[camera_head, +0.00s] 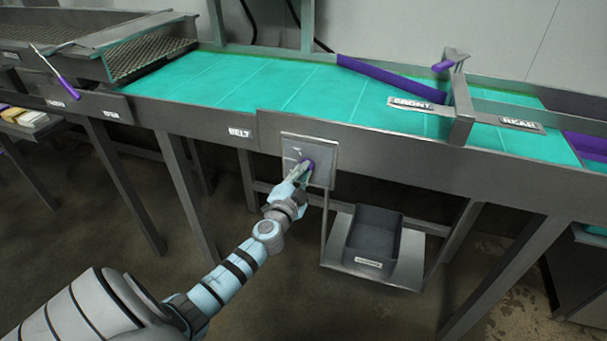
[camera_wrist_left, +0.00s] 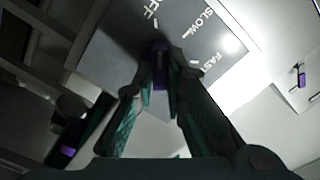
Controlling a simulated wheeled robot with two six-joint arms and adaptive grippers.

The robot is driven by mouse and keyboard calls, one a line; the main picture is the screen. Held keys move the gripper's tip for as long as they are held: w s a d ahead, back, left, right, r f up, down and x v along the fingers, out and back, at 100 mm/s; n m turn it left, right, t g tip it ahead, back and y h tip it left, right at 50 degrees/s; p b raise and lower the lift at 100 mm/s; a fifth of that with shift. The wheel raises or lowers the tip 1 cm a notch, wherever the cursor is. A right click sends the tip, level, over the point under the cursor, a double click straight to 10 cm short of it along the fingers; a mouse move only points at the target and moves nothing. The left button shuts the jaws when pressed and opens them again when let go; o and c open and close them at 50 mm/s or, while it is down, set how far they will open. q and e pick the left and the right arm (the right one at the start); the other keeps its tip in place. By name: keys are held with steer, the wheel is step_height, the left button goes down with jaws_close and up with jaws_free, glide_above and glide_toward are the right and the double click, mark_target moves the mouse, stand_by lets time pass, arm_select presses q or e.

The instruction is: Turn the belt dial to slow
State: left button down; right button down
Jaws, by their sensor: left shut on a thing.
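The belt dial is a purple knob (camera_head: 308,165) on a grey panel (camera_head: 321,150) on the front of the conveyor frame, right of the BELT label. In the left wrist view, the knob (camera_wrist_left: 160,62) sits between my fingertips, with OFF, SLOW and FAST printed around it on the panel (camera_wrist_left: 115,45). My left gripper (camera_head: 301,170) is shut on the knob, one finger on each side. The knob's grip lies roughly upright in the wrist view; its exact setting is hard to tell. My right gripper is not in view.
The teal conveyor belt (camera_head: 225,85) runs above the panel. A dark bin (camera_head: 373,236) stands on a low shelf right of the dial. A purple-handled lever (camera_head: 68,88) is at the far left; a purple bar (camera_head: 390,78) lies across the belt. Table legs stand below.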

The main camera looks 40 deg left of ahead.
arm_select(q)
steer(key=shift+f+m, duration=0.15)
steer(key=shift+m, duration=4.15)
steer(key=c, duration=1.6)
jaws_free()
steer(key=shift+c, duration=0.2)
steer(key=v, duration=1.2)
